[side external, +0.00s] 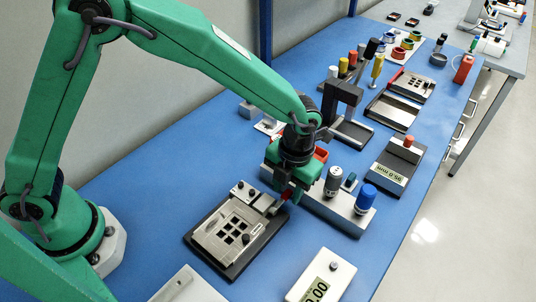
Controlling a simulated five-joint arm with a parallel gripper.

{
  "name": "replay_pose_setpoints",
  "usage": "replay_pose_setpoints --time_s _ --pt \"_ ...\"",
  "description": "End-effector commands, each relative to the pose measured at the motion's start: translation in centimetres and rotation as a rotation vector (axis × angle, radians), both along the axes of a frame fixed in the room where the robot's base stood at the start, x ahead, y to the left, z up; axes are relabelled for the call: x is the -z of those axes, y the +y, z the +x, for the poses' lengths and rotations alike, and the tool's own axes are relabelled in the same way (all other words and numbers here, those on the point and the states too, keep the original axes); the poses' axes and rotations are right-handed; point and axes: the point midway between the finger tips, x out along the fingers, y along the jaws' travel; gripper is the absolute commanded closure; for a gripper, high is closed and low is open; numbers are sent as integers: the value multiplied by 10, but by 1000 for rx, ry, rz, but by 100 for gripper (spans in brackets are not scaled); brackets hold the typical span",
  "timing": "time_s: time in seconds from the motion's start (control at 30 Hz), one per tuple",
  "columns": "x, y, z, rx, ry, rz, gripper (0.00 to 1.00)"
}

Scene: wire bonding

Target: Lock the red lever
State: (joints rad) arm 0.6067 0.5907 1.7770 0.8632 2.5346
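My gripper points down over the back right edge of a grey fixture plate (213,240) with several dark square windows, set on a black base. The lever's exact position cannot be made out.
Right of my gripper is a grey block (346,215) carrying a grey knob and a blue-capped knob (366,197). A white display box (322,274) stands in front. A black press-like stand (343,110) is behind. Blue table (140,155) is clear at left.

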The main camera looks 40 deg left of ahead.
Motion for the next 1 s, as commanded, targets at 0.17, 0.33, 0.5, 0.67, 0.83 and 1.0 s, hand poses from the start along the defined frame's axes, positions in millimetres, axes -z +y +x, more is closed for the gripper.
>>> replay_pose_setpoints --time_s 0.17,0.33,0.5,0.67,0.83,1.0 --pt "-1 -1 0 1 -1 0 62" --pt "-5 -1 0 2 -3 -2 62" --pt "-19 -2 2 2 -4 -2 62" --pt "-39 -3 3 1 -3 -2 62" --pt "-60 -4 5 1 -3 -2 62" --pt "-75 -4 6 1 -2 -1 62"
